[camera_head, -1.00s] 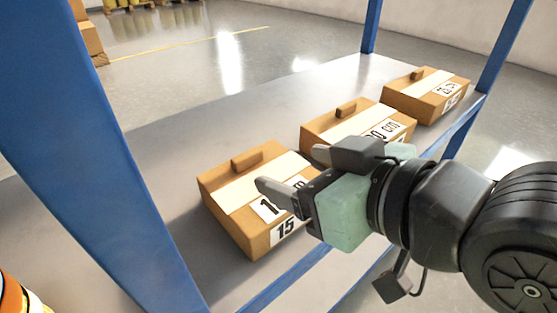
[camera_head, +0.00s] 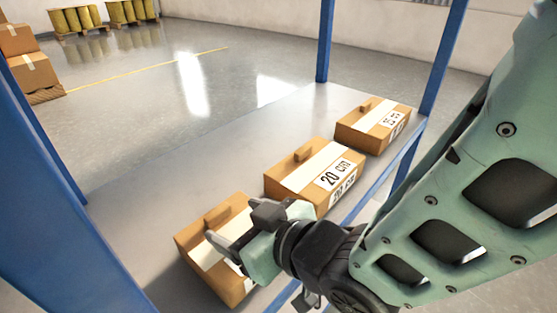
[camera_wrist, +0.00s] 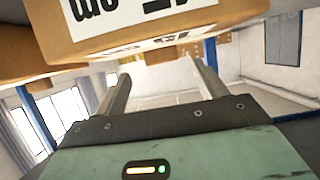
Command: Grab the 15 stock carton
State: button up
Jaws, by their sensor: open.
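The 15 stock carton (camera_head: 192,255) is a brown box with a pale tape strip and a raised tab on top. It sits at the near end of the grey shelf. Its number label is hidden behind my gripper (camera_head: 222,248) in the head view. My gripper is open, its fingers pointing left over the carton's front side, with nothing seen between them. In the wrist view, my gripper's two fingers (camera_wrist: 160,82) stand apart below a carton (camera_wrist: 150,25) with an upside-down, cut-off label; which carton this is I cannot tell.
The 20 carton (camera_head: 315,175) sits right behind it on the shelf (camera_head: 150,190), and a third carton (camera_head: 373,125) is at the far end. Blue posts (camera_head: 335,40) stand at the shelf's corners. The shelf's left part is bare.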

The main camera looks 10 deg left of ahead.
aim_at(218, 213)
jog(key=x, duration=0.5)
jog(key=shift+a+r+b, duration=0.15)
jog(key=shift+a+b, duration=0.05)
jog(key=shift+b, duration=0.15)
grip_shut()
jog(key=shift+r, duration=0.1)
